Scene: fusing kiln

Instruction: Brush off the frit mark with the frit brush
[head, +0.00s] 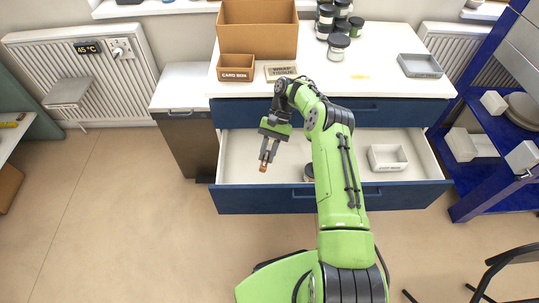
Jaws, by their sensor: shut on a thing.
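My gripper (267,156) points down over the left part of the open drawer and is shut on a small orange-brown thing (263,168). This looks like the frit brush, though most of it is hidden by the fingers and its bristles cannot be made out. A faint yellow smear, which looks like the frit mark (360,76), lies on the white countertop (385,60), right of the middle and in front of the jars. My gripper is well apart from it, lower and to the left.
The open drawer (240,160) holds a white bin (388,165) and a jar partly behind my arm. On the counter stand a large brown box (258,30), a labelled box (236,68), a tissue box (281,71), several jars (338,46) and a grey tray (420,66). Blue shelving stands at right.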

